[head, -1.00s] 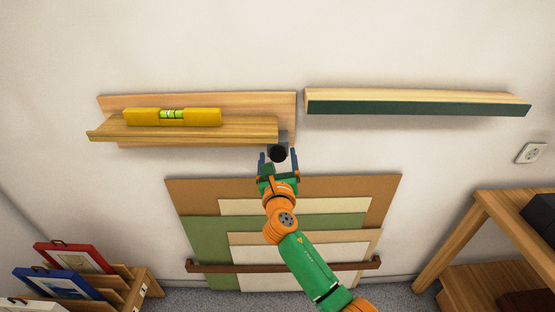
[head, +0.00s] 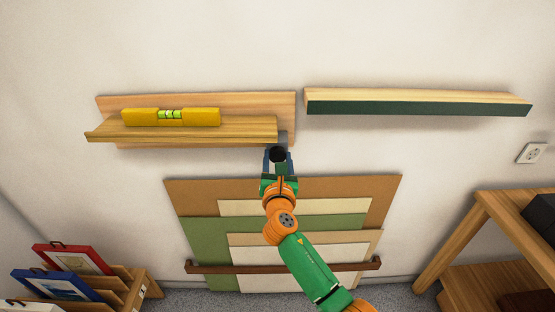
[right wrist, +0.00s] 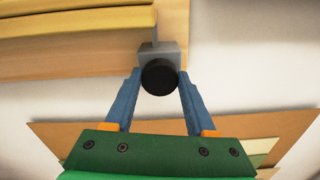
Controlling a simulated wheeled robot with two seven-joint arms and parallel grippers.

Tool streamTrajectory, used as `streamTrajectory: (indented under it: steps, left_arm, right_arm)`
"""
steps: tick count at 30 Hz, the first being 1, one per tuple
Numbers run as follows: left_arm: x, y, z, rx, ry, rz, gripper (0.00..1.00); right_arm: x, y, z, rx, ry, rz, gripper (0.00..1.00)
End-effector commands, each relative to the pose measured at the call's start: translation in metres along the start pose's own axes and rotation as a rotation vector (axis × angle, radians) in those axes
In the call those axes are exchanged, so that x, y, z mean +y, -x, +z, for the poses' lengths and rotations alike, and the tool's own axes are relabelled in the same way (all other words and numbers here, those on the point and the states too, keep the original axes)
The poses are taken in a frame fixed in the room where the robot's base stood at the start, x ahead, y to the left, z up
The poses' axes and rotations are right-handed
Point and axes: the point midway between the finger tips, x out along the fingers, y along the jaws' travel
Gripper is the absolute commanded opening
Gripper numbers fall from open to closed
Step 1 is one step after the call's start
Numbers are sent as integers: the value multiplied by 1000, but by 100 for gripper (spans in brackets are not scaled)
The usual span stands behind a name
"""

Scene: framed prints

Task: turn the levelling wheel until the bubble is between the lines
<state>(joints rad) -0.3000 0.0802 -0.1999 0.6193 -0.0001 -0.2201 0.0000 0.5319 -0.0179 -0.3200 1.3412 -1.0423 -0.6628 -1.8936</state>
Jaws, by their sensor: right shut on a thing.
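A yellow spirit level (head: 200,117) lies on the left wooden shelf (head: 110,131), with a green vial (head: 169,114) in its middle. The bubble is too small to place against the lines. The levelling wheel (head: 278,154) is a round black knob under the shelf's right end. In the right wrist view the wheel (right wrist: 159,77) sits in front of a grey block (right wrist: 156,52). My right gripper (head: 278,161) is shut on the wheel from below, its blue fingers on both sides of it, as the right wrist view (right wrist: 160,86) also shows. My left gripper is out of view.
A second shelf (head: 420,108) with a dark green front hangs to the right. Several coloured boards (head: 190,195) lean behind a brown rail (head: 215,268) below. A rack of framed prints (head: 135,290) stands lower left, a wooden table (head: 455,225) lower right.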

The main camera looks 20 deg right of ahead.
Motion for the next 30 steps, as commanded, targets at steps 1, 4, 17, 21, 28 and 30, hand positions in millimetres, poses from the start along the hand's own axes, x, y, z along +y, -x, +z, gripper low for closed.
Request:
streamTrajectory:
  steps: [1,4,17,21,28,30]
  left_arm:
    - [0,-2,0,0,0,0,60]
    - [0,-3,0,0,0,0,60]
    - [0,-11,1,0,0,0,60]
    - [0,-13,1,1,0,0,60]
    - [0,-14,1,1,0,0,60]
    - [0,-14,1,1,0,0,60]
  right_arm:
    - [0,0,-2,2,-42,-1,0]
    - [0,0,-2,2,-138,-1,0]
    - [-1,0,-3,3,-480,-1,0]
    - [-1,0,-3,4,-551,-2,0]
    - [-1,0,-3,5,-620,-2,0]
    - [-1,0,-3,5,-631,-2,0]
